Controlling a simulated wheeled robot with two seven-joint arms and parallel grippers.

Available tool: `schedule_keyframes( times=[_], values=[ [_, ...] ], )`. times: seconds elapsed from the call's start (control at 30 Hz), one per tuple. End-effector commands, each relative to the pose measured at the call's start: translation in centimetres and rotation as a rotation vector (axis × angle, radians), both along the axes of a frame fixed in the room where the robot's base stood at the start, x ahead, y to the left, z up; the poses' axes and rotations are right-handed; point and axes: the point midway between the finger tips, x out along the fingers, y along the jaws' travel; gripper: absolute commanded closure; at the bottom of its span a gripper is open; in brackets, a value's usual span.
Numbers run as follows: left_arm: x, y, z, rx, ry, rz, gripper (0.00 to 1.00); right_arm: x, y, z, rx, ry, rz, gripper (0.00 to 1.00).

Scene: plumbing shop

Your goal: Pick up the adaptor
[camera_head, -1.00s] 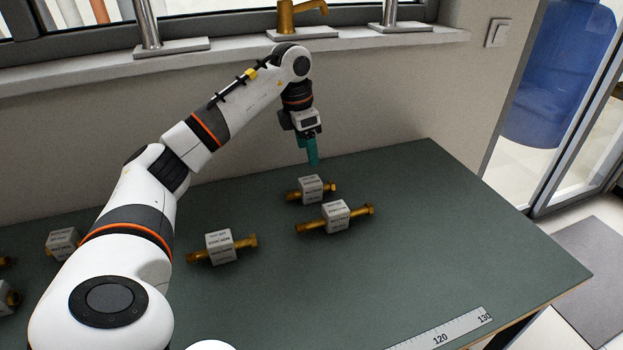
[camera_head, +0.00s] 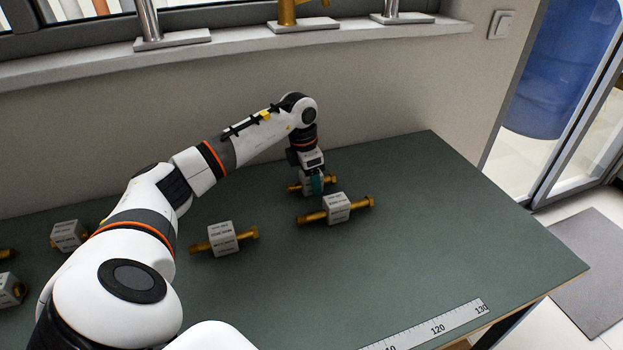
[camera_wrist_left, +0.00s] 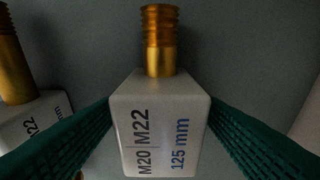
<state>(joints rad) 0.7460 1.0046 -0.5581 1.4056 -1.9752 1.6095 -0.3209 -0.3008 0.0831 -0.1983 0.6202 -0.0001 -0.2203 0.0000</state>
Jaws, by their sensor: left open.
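Several brass adaptors with white labelled blocks around their middles lie on the green table. The farthest adaptor (camera_head: 328,179) is partly hidden behind my left gripper (camera_head: 314,187). In the left wrist view this adaptor (camera_wrist_left: 160,112) reads "M20 | M22" and "125 mm", with its threaded brass end pointing up. My left gripper (camera_wrist_left: 160,140) is open, with its two green fingers on either side of the white block. I cannot tell whether the fingers touch it. A second adaptor (camera_head: 337,208) lies just in front and also shows at the left of the wrist view (camera_wrist_left: 30,115). My right gripper is not in view.
Another adaptor (camera_head: 224,238) lies to the left, and more (camera_head: 67,235) lie at the far left near my arm. A ruler strip (camera_head: 435,328) lies at the table's front edge. The wall and window sill (camera_head: 235,38) stand behind. The right part of the table (camera_head: 470,230) is clear.

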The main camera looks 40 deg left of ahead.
Motion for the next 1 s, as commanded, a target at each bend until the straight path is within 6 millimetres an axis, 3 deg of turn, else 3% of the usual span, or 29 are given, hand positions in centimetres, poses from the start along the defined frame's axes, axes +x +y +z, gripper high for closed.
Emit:
schedule_keyframes(
  times=[0.27, 0.57, 0.83, 1.0],
  values=[
    [0.1, 0.0, -0.3, 0.000, -0.001, 0.000, 0.38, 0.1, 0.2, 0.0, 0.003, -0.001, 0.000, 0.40],
    [0.1, 0.0, -0.3, -0.001, -0.001, 0.001, 0.87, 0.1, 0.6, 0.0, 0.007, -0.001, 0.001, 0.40],
    [0.1, 0.0, 0.1, 0.000, -0.002, 0.001, 0.88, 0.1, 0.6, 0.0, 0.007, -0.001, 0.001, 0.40],
    [0.2, 0.0, 2.5, 0.000, -0.007, 0.001, 0.88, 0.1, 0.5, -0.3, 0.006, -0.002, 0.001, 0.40]
  ],
)
